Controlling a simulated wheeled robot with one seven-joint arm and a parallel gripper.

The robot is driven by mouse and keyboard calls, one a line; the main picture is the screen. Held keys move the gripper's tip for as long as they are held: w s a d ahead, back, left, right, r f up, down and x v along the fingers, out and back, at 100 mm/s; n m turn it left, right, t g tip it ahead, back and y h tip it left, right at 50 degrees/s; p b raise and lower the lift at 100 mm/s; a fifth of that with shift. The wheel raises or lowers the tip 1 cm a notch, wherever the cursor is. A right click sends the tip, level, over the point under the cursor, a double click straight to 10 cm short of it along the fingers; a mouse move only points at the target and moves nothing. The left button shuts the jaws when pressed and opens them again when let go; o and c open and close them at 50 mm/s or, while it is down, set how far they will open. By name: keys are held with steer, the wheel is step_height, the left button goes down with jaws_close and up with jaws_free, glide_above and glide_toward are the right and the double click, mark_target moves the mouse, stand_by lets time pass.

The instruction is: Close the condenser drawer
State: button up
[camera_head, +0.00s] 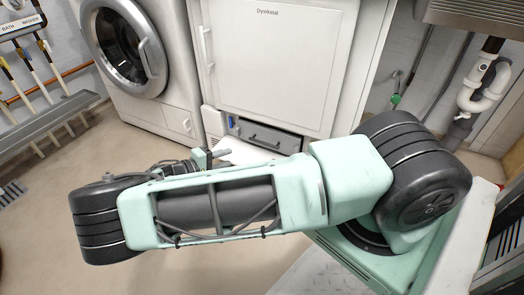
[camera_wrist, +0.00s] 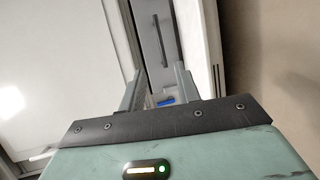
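The dryer (camera_head: 275,55) has a low compartment at its base. In it sits the grey condenser drawer (camera_head: 268,136) with a dark bar handle; it also shows in the wrist view (camera_wrist: 174,62). I cannot tell how far it sticks out. A white flap (camera_head: 240,150) is folded down in front, partly hidden by my arm. My gripper (camera_wrist: 160,68) is open, its two fingers apart with nothing between them, pointing at the compartment. In the head view only part of my gripper (camera_head: 208,158) shows, in front of the compartment's left end. I cannot tell whether it touches anything.
A small blue part (camera_wrist: 165,101) lies at the compartment's end. A washing machine (camera_head: 125,50) stands left of the dryer. White pipes (camera_head: 480,85) hang under a sink at the right. A grey rail (camera_head: 45,120) is at the left wall.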

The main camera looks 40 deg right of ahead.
steer(key=b, duration=0.7)
glide_toward(268, 138)
steer(key=d, duration=0.1)
steer(key=s+d+f, duration=0.2)
steer(key=shift+s+d+f, duration=0.1)
steer(key=shift+d+f, duration=0.05)
steer(key=shift+d, duration=0.9)
steer(key=shift+c, duration=0.3)
jaws_close()
steer(key=shift+w+d+p, duration=0.1)
steer(key=shift+w+d, duration=0.15)
steer(key=shift+d, duration=0.45)
steer(key=shift+w+d+p, duration=0.15)
steer(key=shift+w+d, duration=0.1)
steer(key=shift+d, duration=0.5)
steer(key=shift+w+d+p, duration=0.1)
steer(key=shift+w+d, duration=0.2)
steer(key=shift+d, duration=0.4)
